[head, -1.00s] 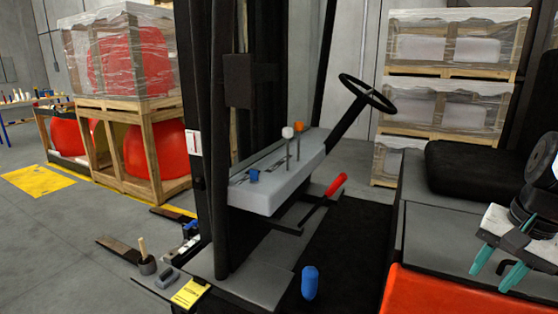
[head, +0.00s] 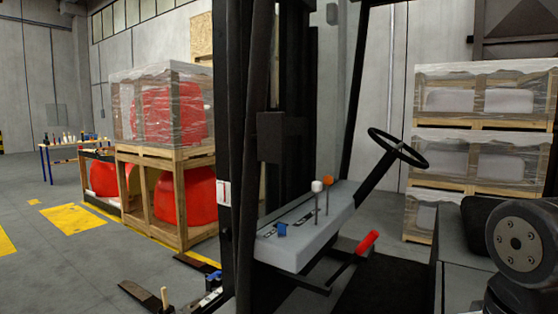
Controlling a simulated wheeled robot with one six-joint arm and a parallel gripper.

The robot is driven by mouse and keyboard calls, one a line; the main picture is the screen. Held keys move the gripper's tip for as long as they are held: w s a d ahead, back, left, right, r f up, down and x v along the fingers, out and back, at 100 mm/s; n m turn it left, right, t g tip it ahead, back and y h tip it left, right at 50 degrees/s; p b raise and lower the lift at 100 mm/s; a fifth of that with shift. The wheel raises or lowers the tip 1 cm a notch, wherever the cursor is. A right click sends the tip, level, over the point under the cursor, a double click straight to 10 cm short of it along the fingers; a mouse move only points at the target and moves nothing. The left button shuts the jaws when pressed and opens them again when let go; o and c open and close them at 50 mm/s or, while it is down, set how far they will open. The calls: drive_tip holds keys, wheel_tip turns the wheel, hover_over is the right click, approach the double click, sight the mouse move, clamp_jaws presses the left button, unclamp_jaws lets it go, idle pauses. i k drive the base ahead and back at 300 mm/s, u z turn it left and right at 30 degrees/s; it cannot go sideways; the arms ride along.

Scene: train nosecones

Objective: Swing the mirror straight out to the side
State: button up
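I see no part that I can clearly name as the mirror. A small dark block (head: 332,13) shows at the top edge of the head view, just left of the forklift's slanted front post (head: 357,75). I cannot tell whether it is the mirror. My gripper is out of view. Only a round grey and black joint of my arm shows at the lower right, in front of the forklift's seat area.
The forklift's dark mast (head: 235,150) stands in the middle. Beside it are a grey lever console (head: 310,235), a steering wheel (head: 398,147) and a red-handled lever (head: 367,243). Wrapped crates (head: 160,105) stand left, and stacked pallets (head: 480,150) right. Open floor (head: 60,285) lies at lower left.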

sight(271, 127)
drive_tip(key=z, duration=0.05)
drive_tip(key=k, duration=1.1)
drive_tip(key=u, duration=0.8)
drive_tip(key=i, duration=1.55)
drive_tip(key=z, duration=0.75)
